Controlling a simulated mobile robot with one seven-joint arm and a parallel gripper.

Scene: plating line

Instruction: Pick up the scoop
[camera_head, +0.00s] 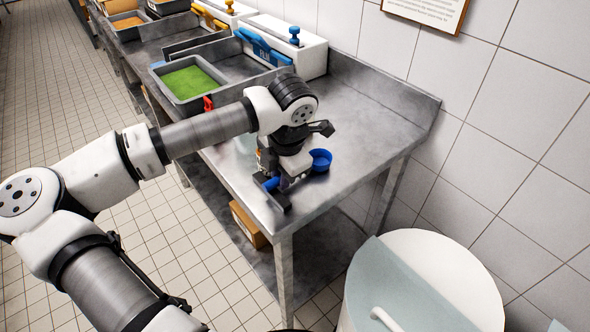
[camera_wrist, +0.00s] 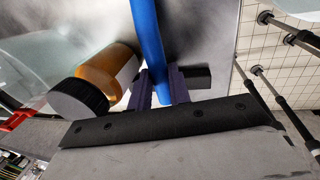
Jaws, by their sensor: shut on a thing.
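The scoop is blue. Its round cup (camera_head: 321,160) shows just right of my gripper in the head view, near the front end of the steel table (camera_head: 372,120). My gripper (camera_head: 280,190) points down over the table's front corner. In the wrist view the scoop's blue handle (camera_wrist: 148,40) runs down between the purple finger pads of my gripper (camera_wrist: 162,88), which is shut on it. The cup is out of the wrist view. I cannot tell whether the scoop touches the table.
An amber bottle (camera_wrist: 112,72) with a black cap lies close left of the fingers in the wrist view. A grey tray of green food (camera_head: 190,83) stands farther back on the table. A white round bin (camera_head: 455,275) stands at the lower right. The table's right side is clear.

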